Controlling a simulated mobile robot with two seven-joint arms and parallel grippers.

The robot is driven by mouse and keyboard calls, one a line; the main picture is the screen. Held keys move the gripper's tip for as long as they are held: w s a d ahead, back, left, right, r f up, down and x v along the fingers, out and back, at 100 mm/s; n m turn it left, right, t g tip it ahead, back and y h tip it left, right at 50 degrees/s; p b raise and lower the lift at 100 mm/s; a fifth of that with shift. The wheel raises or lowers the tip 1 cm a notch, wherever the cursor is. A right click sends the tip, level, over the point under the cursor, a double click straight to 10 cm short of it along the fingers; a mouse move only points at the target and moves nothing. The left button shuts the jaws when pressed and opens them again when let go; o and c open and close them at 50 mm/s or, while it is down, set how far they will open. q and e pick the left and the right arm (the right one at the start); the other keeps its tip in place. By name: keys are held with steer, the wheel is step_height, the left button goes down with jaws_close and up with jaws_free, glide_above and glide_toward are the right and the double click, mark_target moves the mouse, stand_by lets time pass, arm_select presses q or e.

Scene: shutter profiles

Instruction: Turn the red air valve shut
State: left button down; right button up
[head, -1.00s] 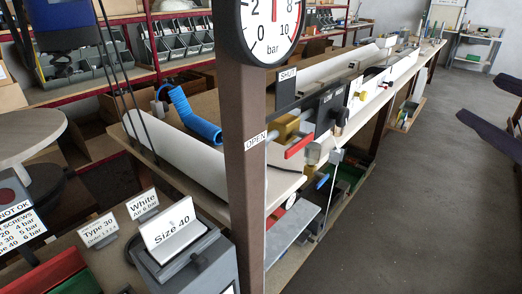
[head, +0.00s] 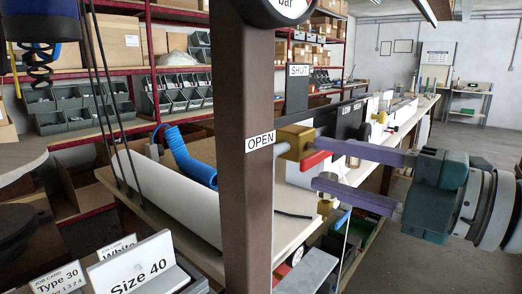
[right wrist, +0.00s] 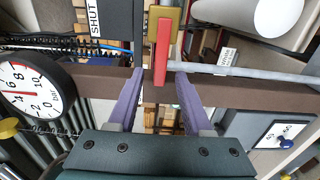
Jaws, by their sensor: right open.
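The red valve lever (head: 311,160) sits on a brass valve body (head: 297,141) beside the brown post, close to the OPEN label (head: 260,142). The SHUT label (head: 299,70) is higher and farther back. My right gripper (head: 320,162) reaches in from the right, its two purple fingers apart, one above the other. In the right wrist view the red lever (right wrist: 162,52) points down the picture, and its end lies between the open fingertips (right wrist: 159,74). I see no finger closed on it; whether one touches it I cannot tell. My left gripper is out of view.
The brown post (head: 246,190) stands just left of the valve. A pressure gauge (right wrist: 32,90) is on it. A blue hose (head: 190,155) lies on the bench behind. The Size 40 card (head: 133,268) stands at the front left. The floor at right is clear.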

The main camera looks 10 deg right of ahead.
mark_target(313, 163)
steer(key=shift+x, duration=1.8)
jaws_close()
